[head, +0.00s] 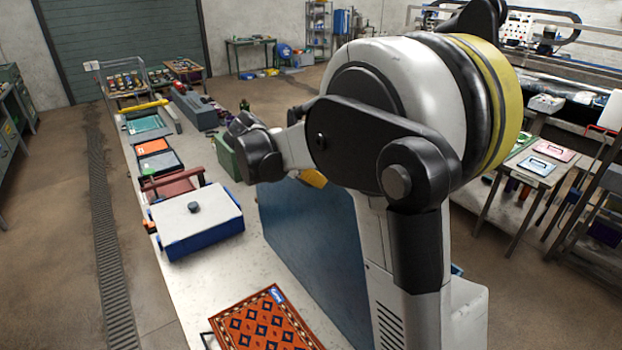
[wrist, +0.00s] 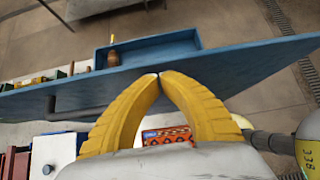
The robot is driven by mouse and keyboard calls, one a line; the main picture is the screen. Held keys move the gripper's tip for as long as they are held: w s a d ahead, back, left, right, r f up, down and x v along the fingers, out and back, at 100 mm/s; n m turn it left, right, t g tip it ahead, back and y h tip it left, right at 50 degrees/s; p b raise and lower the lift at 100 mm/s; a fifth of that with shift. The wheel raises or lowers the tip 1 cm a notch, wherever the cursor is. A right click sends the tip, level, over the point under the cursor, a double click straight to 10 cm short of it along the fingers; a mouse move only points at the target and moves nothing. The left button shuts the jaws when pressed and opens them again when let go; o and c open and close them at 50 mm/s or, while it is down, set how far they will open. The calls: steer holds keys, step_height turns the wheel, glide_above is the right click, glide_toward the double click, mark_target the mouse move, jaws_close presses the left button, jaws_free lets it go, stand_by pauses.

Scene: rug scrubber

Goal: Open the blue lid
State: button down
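The blue lid (head: 315,240) is a large flat panel standing steeply upright beside the long table in the head view, partly hidden by my arm. In the wrist view the blue lid (wrist: 265,62) crosses the picture as a slanting band. Beyond it shows a blue-walled tray (wrist: 150,48) with a brown bottle-like thing inside. In the head view a small yellow part of my gripper (head: 313,178) shows near the lid's upper edge.
The long pale table (head: 190,290) holds a white-topped blue box (head: 197,220), a red patterned rug (head: 265,322) and a green box (head: 226,158). A side table (head: 525,168) stands at the right.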

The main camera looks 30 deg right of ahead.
steer(key=d+f+y, duration=0.1)
steer(key=d+y, duration=0.2)
steer(key=d, duration=1.3)
steer(key=shift+w+f+y+b, duration=0.3)
steer(key=shift+w+f+b, duration=0.05)
steer(key=shift+b, duration=0.05)
